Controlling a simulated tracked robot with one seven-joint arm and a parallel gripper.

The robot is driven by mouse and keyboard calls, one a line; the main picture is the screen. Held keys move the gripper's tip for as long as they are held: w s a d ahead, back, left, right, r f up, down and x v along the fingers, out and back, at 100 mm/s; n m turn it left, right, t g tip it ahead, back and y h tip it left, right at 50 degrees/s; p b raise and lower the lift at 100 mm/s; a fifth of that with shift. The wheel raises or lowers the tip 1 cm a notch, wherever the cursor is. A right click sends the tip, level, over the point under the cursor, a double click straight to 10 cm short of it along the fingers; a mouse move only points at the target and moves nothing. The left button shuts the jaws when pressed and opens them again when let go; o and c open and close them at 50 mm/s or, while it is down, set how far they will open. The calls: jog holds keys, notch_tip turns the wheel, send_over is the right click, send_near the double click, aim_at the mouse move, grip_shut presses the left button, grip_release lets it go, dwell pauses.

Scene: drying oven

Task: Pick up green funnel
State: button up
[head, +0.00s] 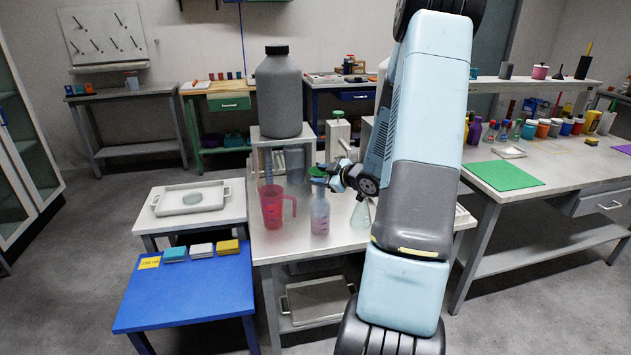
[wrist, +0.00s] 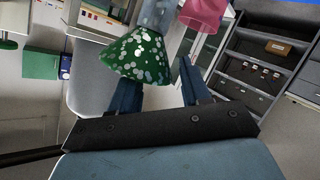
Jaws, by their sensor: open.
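The green funnel (head: 317,171) sits on top of a clear flask (head: 320,212) with pinkish contents on the white table. In the wrist view the funnel (wrist: 134,57) is dark green with pale spots, with its wide end toward me and the flask (wrist: 158,14) beyond. My gripper (head: 333,180) is beside the flask's top, on its right in the head view. The fingers (wrist: 160,70) stand apart, with the funnel's rim just ahead of and partly over the left finger. I cannot tell whether they touch. Nothing is held between the fingers.
A red measuring jug (head: 271,207) stands close left of the flask. A conical flask (head: 361,214) stands to its right, near my arm. A large grey bottle (head: 279,95) stands on a raised stand behind. A white tray (head: 190,199) lies on the left table.

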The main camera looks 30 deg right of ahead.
jog(key=x, duration=0.2)
jog(key=shift+w+a+f, duration=0.1)
jog(key=shift+w+f, duration=0.05)
jog(key=shift+w, duration=0.15)
grip_shut()
